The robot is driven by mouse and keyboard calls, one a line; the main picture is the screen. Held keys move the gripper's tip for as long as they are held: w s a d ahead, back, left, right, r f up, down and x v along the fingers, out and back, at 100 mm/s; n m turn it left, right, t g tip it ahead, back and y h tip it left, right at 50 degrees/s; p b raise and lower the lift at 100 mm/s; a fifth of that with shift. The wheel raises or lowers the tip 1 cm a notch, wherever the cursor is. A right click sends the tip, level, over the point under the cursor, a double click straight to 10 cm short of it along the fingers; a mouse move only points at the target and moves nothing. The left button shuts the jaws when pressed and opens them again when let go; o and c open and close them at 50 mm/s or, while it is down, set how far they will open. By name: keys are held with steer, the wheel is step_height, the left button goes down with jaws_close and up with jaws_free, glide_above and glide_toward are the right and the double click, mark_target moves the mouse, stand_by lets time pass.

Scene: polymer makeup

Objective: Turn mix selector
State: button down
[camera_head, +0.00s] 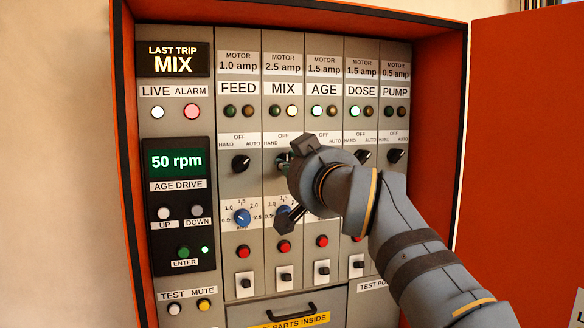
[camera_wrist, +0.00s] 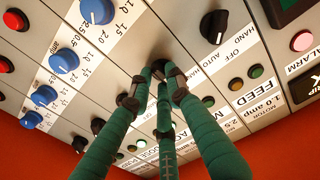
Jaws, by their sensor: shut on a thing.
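The MIX selector is on the panel's upper middle, under the MIX label (camera_head: 284,89), in the second column. In the head view my gripper (camera_head: 286,162) covers most of this selector. In the wrist view my gripper's green fingers (camera_wrist: 156,84) close around the black MIX selector knob (camera_wrist: 153,89). Only a little of the knob shows between the fingertips, and I cannot tell which position it points to. The fingertips are at the panel face.
The FEED selector (camera_head: 240,162) is left of my gripper, and the PUMP selector (camera_head: 395,155) is at the right. Blue dials (camera_head: 242,216) and red buttons (camera_head: 284,247) are below. The LAST TRIP display (camera_head: 174,60) reads MIX; the ALARM lamp (camera_head: 191,111) glows pink. The orange door (camera_head: 520,150) stands open at right.

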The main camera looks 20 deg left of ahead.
steer(key=shift+f, duration=0.1)
stand_by(0.3)
steer(key=c, duration=1.6)
jaws_free()
steer(key=shift+c, duration=0.2)
steer(key=v, duration=0.7)
steer(key=shift+s, duration=0.25)
steer(key=shift+w, duration=0.1)
steer(key=w+a+m, duration=0.1)
steer(key=w+a, duration=0.3)
steer(key=w, duration=0.1)
steer(key=shift+w, duration=0.4)
